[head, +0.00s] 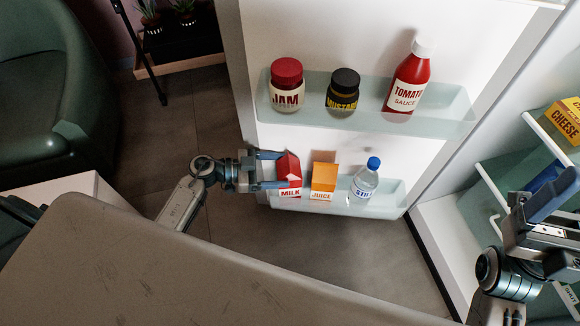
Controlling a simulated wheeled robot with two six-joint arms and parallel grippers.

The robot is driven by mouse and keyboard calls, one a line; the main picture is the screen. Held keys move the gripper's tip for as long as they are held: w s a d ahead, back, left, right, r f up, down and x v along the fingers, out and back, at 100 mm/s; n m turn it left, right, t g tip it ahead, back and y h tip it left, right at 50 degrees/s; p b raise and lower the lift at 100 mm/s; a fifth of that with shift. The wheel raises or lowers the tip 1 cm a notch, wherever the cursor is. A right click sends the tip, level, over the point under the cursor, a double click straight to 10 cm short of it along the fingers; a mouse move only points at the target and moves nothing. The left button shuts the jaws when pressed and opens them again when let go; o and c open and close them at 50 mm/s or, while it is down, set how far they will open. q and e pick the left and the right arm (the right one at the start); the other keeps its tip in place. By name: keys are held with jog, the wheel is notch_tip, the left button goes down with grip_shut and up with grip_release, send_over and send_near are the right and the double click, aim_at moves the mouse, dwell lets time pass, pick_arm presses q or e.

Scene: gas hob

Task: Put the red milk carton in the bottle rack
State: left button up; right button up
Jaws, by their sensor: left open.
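The red milk carton (289,176) stands at the left end of the lower bottle rack (393,195) on the open fridge door. It is upright or nearly so, and its base seems to be inside the rack. My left gripper (275,170) reaches in from the left, open, with its fingers on the near and far sides of the carton. I cannot tell whether either finger touches it. My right gripper (547,193) is at the right edge by the fridge interior; its finger gap is not clear.
An orange juice carton (323,182) and a water bottle (365,178) stand right of the milk. The upper rack (440,112) holds a jam jar (287,88), mustard jar (343,91) and tomato sauce bottle (408,78). A yellow cheese box (566,121) sits in the fridge.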

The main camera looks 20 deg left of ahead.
pick_arm(q)
jog(key=p+v, duration=0.1)
jog(key=v, duration=0.6)
jog(key=shift+a, duration=0.3)
jog(key=shift+s+r, duration=0.1)
